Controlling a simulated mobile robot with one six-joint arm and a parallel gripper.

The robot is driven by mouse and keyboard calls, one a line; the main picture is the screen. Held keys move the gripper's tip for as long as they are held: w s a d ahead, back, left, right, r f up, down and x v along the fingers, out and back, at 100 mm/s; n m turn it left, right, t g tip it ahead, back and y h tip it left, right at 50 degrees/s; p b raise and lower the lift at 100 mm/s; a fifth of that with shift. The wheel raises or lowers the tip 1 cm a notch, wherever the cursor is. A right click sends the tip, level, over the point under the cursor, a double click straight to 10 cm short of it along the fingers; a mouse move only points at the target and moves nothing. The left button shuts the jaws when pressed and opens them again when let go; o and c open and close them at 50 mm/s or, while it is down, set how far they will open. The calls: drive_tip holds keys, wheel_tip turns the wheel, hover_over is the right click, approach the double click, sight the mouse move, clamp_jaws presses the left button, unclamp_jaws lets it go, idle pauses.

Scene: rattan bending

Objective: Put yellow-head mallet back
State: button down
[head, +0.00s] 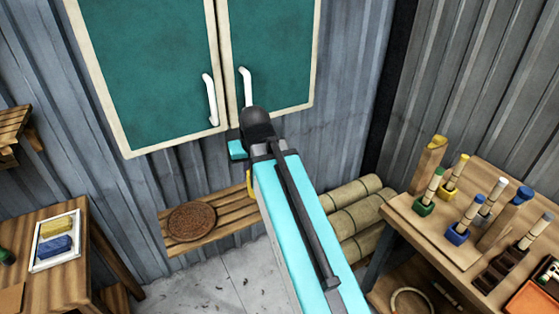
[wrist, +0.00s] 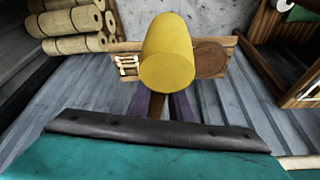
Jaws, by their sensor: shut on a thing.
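The yellow-head mallet (wrist: 167,58) is in my gripper (wrist: 160,104), its yellow cylindrical head large in the middle of the wrist view. The dark fingers are shut on its brown handle, just below the head in that picture. In the head view only a thin yellow edge of the mallet (head: 250,184) shows beside my arm. My arm hides the rest of it and the fingers. The mallet is in the air, in front of the wall and above the low slatted bench (head: 225,224).
A green cabinet (head: 145,75) with white handles is close behind my wrist. A round woven mat (head: 192,221) lies on the bench. Rolled bundles (head: 355,205) lie right of it. The right workbench (head: 405,212) holds several colour-ended tools. The left table (head: 75,285) bears a tray (head: 38,265) with blocks.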

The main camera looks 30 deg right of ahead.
drive_tip(key=a+f+n+b, duration=0.2)
drive_tip(key=a+f+b, duration=0.5)
drive_tip(key=f+b, duration=0.2)
wheel_tip(320, 180, down, 2)
drive_tip(key=shift+s+a+f+y, duration=0.1)
drive_tip(key=shift+s+a+y, duration=0.2)
drive_tip(key=shift+s, duration=0.15)
drive_tip(key=shift+d, duration=0.15)
